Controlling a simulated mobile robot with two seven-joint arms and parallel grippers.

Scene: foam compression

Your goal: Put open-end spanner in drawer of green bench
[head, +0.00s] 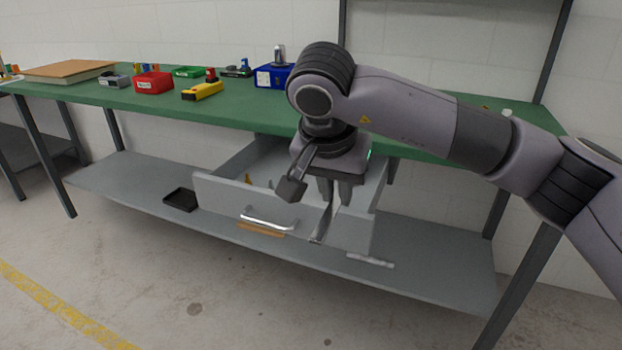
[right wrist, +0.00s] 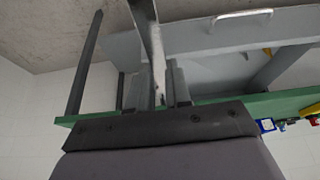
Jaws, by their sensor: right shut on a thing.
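The green bench (head: 270,116) has its grey drawer (head: 221,188) pulled open, with a metal handle (head: 269,218) on its front. My right gripper (head: 334,199) points down at the right part of the open drawer. It is shut on the open-end spanner (head: 322,229), which hangs below the fingers and overlaps the drawer front in the head view. In the right wrist view the spanner (right wrist: 149,40) runs between the fingers (right wrist: 158,88), with the drawer (right wrist: 210,62) behind it. I cannot tell whether the spanner touches the drawer front. My left gripper is not in view.
A small yellow item (head: 248,178) is inside the drawer. On the bench top stand a red bin (head: 153,83), a yellow tool (head: 203,91) and a blue bin (head: 273,77). A black tray (head: 181,200) lies on the lower shelf (head: 130,184). A bench leg (head: 522,280) stands at right.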

